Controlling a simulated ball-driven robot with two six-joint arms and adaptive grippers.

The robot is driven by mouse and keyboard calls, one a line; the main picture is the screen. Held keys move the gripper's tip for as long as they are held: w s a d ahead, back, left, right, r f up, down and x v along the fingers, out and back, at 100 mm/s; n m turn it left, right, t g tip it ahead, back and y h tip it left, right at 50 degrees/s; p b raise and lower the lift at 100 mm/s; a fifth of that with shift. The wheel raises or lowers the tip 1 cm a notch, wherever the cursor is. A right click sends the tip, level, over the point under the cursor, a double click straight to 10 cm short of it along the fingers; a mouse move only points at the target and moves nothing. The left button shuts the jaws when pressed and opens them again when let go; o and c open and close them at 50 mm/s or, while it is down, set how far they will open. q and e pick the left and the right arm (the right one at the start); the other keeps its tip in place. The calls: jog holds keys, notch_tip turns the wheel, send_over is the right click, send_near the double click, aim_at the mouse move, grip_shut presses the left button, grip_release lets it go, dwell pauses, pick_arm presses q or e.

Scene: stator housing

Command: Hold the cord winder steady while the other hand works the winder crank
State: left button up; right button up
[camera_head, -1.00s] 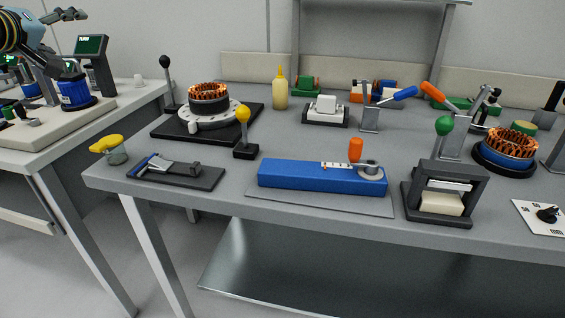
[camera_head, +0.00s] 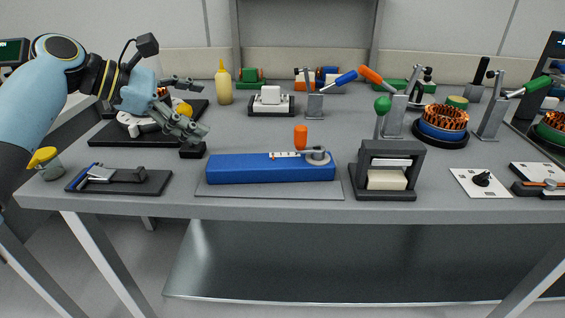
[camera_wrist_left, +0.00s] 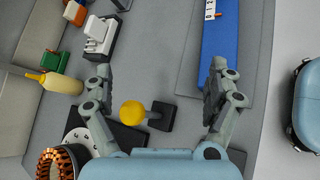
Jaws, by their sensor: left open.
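I take the long blue block (camera_head: 270,170) to be the cord winder; it lies on a thin grey plate on the bench. A grey crank arm (camera_head: 318,155) with an upright orange knob (camera_head: 301,136) sits at its right end. My left gripper (camera_head: 190,107) is open and empty, up and left of the block, above the yellow-ball lever (camera_head: 183,109). In the left wrist view the yellow ball (camera_wrist_left: 132,113) shows between the spread fingers, and the blue block (camera_wrist_left: 221,45) lies beyond the right finger. Its crank is out of that view. My right gripper is not in view.
A black frame press (camera_head: 388,170) with a green-knob lever stands close right of the block. A tray with a blue-handled tool (camera_head: 118,180) lies at the left front. A yellow bottle (camera_head: 223,83) and white fixture (camera_head: 271,100) stand behind. Bare bench lies behind the block.

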aim_at(260, 162)
pick_arm(q)
jog(key=s+d+f+n+g, duration=0.1)
jog(key=s, duration=0.1)
jog(key=s+d+f+n+h, duration=0.1)
jog(key=s+d+f, duration=0.1)
jog(key=s+d+f+n+g, duration=0.1)
jog(key=d, duration=0.1)
jog(key=shift+s+f+g+h, duration=0.2)
jog(key=shift+s+g+h, duration=0.1)
jog(key=shift+s+h, duration=0.1)
jog(key=shift+d+f, duration=0.15)
jog(key=x, duration=0.9)
jog(key=shift+d+f, duration=0.1)
jog(key=shift+d, duration=0.1)
jog(key=shift+f, duration=0.15)
jog(key=c, duration=1.8)
jog(key=shift+n, duration=0.3)
jog(key=shift+c, duration=0.2)
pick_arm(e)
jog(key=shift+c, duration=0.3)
